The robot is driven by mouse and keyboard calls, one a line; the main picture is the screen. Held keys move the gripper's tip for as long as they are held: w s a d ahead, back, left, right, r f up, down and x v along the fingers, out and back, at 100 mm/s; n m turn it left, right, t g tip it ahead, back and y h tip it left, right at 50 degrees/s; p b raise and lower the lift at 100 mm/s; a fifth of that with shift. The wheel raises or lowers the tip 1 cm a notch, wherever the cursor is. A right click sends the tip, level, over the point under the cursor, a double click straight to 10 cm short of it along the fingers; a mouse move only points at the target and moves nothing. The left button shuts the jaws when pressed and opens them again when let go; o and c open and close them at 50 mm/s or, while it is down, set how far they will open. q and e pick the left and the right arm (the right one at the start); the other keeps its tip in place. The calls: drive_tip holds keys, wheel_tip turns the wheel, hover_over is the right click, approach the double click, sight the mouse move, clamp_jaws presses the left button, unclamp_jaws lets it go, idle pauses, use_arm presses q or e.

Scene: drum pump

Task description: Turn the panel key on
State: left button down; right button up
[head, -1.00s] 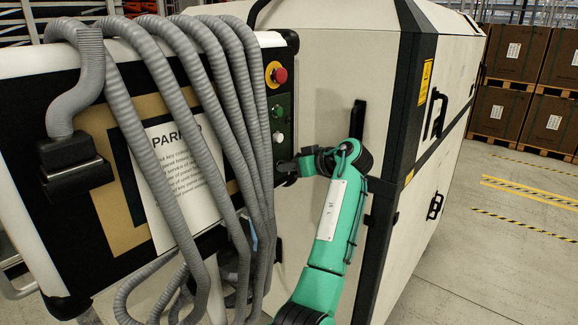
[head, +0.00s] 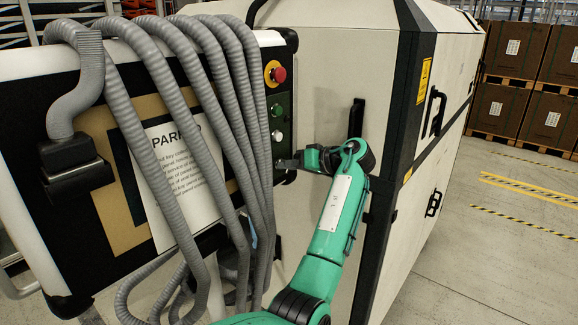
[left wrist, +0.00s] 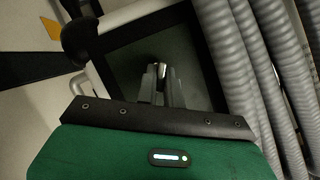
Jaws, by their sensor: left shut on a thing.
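The control panel (head: 284,52) is the dark strip at the right end of the hose-draped unit in the head view. My left gripper (head: 284,164) is at the strip's lower part, below the buttons. In the left wrist view its fingers (left wrist: 161,88) are shut on a small pale metal piece (left wrist: 163,71), which looks like the panel key, against the dark panel face (left wrist: 190,55). The key is hidden behind the gripper in the head view, and its turn angle cannot be told. My right gripper is not in view.
Above the gripper are a red stop button (head: 279,74), a green button (head: 277,110) and a white button (head: 277,136). Grey hoses (head: 222,90) hang close on the left, over a paper sign (head: 175,185). A large beige cabinet (head: 330,75) stands behind my arm.

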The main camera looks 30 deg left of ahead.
use_arm(q)
drive_tip(key=shift+r, duration=0.1)
drive_tip(key=c, duration=1.5)
unclamp_jaws()
drive_tip(key=shift+c, duration=0.2)
drive_tip(key=b+v, duration=0.6)
drive_tip(key=v, duration=0.7)
drive_tip(key=shift+d, duration=0.35)
drive_tip(key=shift+w+r, duration=0.1)
